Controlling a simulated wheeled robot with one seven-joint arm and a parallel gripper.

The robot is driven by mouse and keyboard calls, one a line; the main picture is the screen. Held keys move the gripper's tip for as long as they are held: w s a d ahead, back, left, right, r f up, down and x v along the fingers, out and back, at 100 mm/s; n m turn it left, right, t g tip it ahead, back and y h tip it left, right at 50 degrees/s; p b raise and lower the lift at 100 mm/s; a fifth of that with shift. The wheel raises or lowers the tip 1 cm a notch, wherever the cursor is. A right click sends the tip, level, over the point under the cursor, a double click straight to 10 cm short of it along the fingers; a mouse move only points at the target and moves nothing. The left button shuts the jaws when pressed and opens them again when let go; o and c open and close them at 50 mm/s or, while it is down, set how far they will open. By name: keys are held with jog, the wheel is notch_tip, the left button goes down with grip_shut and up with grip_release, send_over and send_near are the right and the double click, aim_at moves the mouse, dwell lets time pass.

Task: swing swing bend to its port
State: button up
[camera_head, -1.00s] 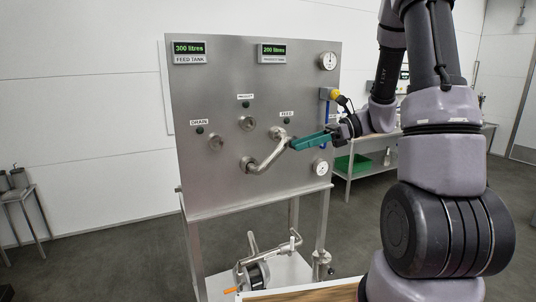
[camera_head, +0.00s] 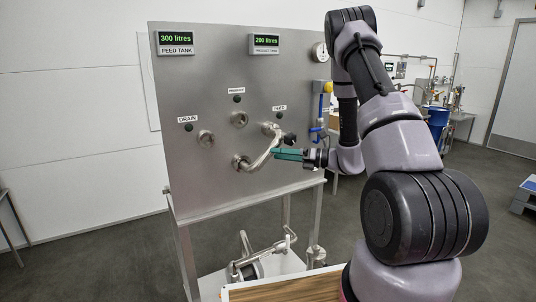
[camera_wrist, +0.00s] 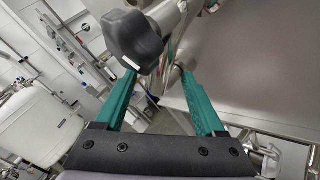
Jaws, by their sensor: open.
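The swing bend (camera_head: 262,157) is a curved steel pipe on the front of the upright panel. Its lower end sits at a central fitting (camera_head: 240,162), and its upper end lies close to the port under the FEED label (camera_head: 280,108). A dark knob (camera_head: 290,138) is at that upper end; it shows large in the wrist view (camera_wrist: 132,40), beside a steel pipe. My gripper (camera_head: 276,153) has green fingers, spread apart and empty in the wrist view (camera_wrist: 158,74). The fingertips are just below the knob; whether they touch the bend is unclear.
The DRAIN port (camera_head: 206,139) and the PRODUCT port (camera_head: 240,119) are on the same panel, left of FEED. Displays read 300 litres (camera_head: 175,39) and 200 litres (camera_head: 266,40). A pump with pipes (camera_head: 250,262) stands below. A wooden top (camera_head: 290,290) is in front.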

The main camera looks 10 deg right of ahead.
aim_at(268, 153)
jog(key=shift+x, duration=2.2)
grip_shut()
